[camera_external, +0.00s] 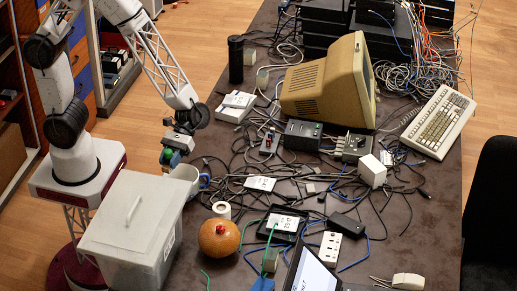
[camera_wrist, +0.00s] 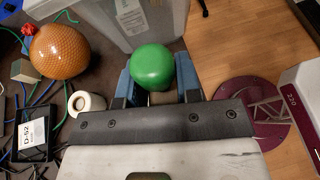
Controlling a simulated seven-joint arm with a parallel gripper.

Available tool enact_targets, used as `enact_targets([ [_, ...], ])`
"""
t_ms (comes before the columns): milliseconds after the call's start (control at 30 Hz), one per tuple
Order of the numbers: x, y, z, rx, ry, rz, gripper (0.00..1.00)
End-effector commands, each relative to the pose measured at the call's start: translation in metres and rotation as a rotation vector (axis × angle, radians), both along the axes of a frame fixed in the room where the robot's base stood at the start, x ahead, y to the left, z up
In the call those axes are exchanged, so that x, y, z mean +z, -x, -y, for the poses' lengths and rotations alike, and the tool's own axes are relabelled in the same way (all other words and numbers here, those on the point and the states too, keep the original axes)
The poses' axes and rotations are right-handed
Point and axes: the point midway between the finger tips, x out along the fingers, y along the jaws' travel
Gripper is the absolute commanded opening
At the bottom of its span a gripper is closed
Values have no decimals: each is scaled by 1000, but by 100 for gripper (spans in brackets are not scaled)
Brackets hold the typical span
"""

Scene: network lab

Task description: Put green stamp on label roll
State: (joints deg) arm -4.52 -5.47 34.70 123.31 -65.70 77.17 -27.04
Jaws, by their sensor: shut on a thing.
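The green stamp (camera_wrist: 153,67) shows in the wrist view as a rounded green top between the two blue fingers of my gripper (camera_wrist: 158,85). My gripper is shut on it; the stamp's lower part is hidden. The label roll (camera_external: 221,210) is a small white ring on the table, right of the bin and apart from my gripper. It also shows in the wrist view (camera_wrist: 87,103), left of the stamp.
A lidded plastic bin (camera_external: 133,222) stands at the left. An orange ball (camera_external: 219,238) sits just in front of the roll.

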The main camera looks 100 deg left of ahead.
Motion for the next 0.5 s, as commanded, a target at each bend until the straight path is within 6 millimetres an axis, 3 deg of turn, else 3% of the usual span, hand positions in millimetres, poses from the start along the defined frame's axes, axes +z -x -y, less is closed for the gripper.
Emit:
enact_targets([
  [367, 18, -34, 11, 209, 0, 1, 7],
  [500, -3, -32, 11, 203, -1, -4, 7],
])
